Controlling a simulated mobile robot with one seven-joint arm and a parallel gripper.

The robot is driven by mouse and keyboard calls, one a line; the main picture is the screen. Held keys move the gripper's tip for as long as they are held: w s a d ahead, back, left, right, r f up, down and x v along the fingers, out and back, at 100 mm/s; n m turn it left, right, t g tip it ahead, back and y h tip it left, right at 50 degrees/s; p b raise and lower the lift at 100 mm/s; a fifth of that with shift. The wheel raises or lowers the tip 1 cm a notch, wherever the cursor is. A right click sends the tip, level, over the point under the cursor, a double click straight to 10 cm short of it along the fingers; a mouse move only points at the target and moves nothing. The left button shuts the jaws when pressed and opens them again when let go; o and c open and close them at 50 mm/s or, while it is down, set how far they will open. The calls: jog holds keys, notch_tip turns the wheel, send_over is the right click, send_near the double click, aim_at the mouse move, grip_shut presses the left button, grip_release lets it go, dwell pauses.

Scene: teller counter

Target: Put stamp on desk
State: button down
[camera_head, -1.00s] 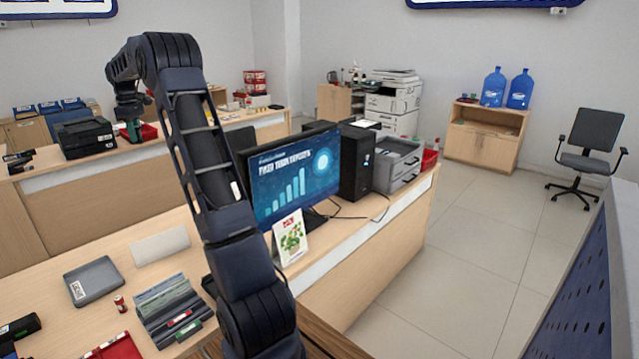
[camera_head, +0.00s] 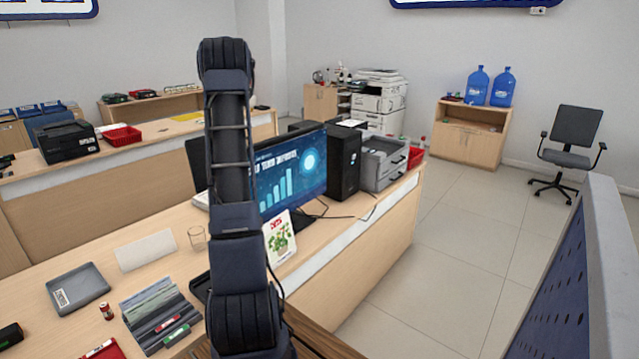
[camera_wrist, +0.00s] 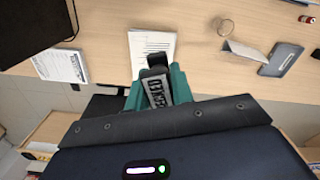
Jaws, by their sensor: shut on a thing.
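In the wrist view, the stamp (camera_wrist: 157,94) has a dark body and a pale label with dark lettering. It sits between the teal fingers of my gripper (camera_wrist: 157,88), which is shut on it. The stamp is above the wooden desk (camera_wrist: 205,70), with a white paper pad (camera_wrist: 150,42) showing just beyond it. I cannot tell its exact height. In the head view, the desk (camera_head: 95,250) runs across the lower left. My arm hides the gripper and stamp there.
On the desk are a grey tray (camera_head: 70,291), a clear glass (camera_head: 197,238), dark folders (camera_head: 150,310), a plant leaflet (camera_head: 277,240) and a monitor (camera_head: 290,180). Bare wood shows around the glass. A blue perforated panel (camera_head: 570,280) stands at the right.

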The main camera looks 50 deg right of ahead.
jog(key=s+d+m, duration=0.2)
jog(key=s+d, duration=1)
jog(key=d, duration=0.3)
jog(key=m, duration=0.2)
send_over(323, 217)
notch_tip(323, 217, down, 46)
jog(key=shift+f, duration=0.15)
jog(key=c, duration=1.4)
grip_release()
jog(key=shift+c, duration=0.2)
jog(key=shift+o, duration=1.2)
notch_tip(323, 217, up, 12)
